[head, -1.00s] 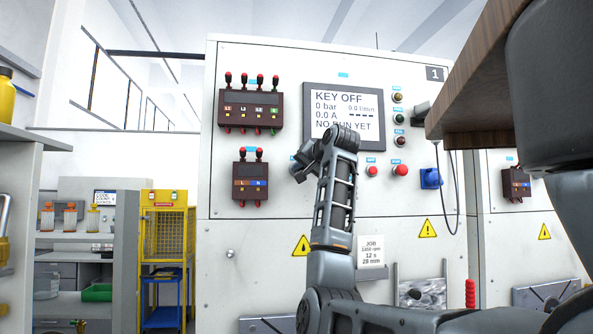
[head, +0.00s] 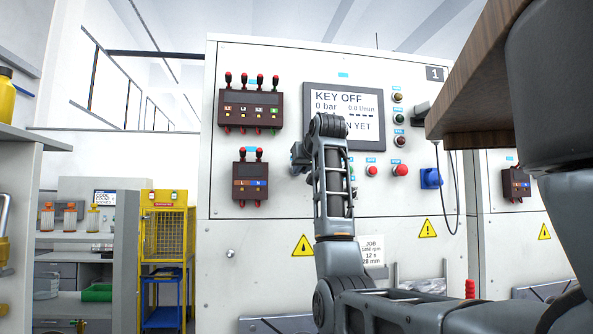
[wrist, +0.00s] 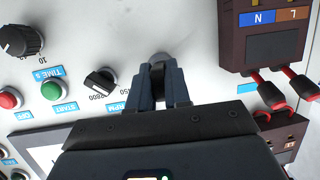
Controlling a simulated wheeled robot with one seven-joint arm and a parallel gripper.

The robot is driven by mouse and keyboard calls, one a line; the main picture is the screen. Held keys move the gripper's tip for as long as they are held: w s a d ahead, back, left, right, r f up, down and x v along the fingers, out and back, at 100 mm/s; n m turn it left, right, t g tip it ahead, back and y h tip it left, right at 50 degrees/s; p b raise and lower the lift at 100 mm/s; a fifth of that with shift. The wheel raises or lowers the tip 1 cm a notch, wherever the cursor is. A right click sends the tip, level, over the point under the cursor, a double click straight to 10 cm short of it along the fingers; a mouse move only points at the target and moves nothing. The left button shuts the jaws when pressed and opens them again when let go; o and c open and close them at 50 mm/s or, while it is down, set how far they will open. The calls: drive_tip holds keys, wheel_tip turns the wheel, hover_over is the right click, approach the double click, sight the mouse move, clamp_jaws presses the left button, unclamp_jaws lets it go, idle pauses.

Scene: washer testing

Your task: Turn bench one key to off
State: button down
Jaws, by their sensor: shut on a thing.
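Bench one is the white panel (head: 260,55) with the number 1 plate (head: 434,74). Its display (head: 326,97) reads KEY OFF, with 0 bar and 0.0 l/min; my arm covers part of the lower lines. In the wrist view my gripper (wrist: 159,82) is at the panel, shut on the dark key (wrist: 157,71). The key's angle is hard to tell between the fingers. In the head view my arm hides the key and most of the gripper.
Beside the gripper in the wrist view are an RPM knob (wrist: 101,82), a green start button (wrist: 51,90) and a dark terminal block (wrist: 275,45) with red plugs. A wooden shelf (head: 470,85) overhangs at the right in the head view.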

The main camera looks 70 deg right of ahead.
drive_tip(key=c, duration=1)
unclamp_jaws()
drive_tip(key=b+v, duration=0.2)
drive_tip(key=v, duration=0.5)
drive_tip(key=shift+s+a+r, duration=0.15)
drive_tip(key=shift+s+a, duration=0.1)
drive_tip(key=shift+a, duration=0.05)
